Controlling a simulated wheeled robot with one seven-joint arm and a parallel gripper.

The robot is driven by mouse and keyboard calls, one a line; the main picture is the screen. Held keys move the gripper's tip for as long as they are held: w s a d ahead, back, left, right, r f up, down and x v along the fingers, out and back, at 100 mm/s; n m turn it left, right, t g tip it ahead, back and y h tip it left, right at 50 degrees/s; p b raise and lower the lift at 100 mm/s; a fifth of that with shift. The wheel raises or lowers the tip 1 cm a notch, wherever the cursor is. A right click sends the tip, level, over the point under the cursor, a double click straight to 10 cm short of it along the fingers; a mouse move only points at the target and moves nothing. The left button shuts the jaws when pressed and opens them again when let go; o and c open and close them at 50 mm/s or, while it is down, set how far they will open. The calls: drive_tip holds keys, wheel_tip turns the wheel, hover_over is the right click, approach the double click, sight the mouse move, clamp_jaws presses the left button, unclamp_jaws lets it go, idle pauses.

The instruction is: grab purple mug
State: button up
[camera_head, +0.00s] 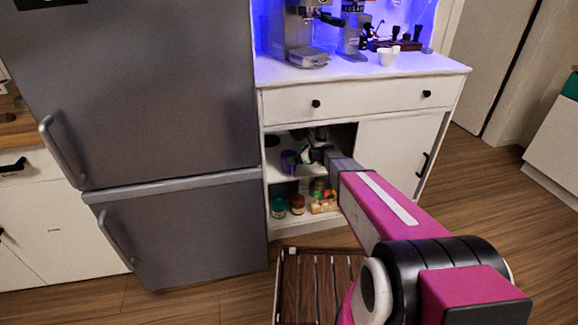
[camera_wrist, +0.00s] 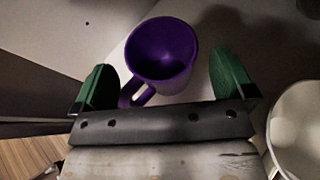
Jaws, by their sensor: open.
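The purple mug (camera_wrist: 166,55) stands on a shelf inside the cabinet; the wrist view shows its open rim and its handle at the lower left. In the head view the purple mug (camera_head: 288,161) shows small on the upper shelf. My gripper (camera_wrist: 162,82) is open, with one green fingertip on each side of the mug. The mug's lower part is between the fingers, and I cannot tell whether either finger touches it. In the head view my gripper (camera_head: 307,156) reaches into the open left half of the cabinet.
A white cup or bowl (camera_wrist: 297,125) is close to the right finger. The shelf's front edge runs at the left of the wrist view. Jars (camera_head: 297,204) and other items stand on the lower shelf (camera_head: 285,222). The grey fridge (camera_head: 140,90) is left of the cabinet; the right cabinet door (camera_head: 395,155) is shut.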

sight(283, 155)
drive_tip(key=x, duration=0.3)
drive_tip(key=shift+a, duration=0.1)
drive_tip(key=c, duration=1.2)
drive_tip(key=shift+c, duration=0.2)
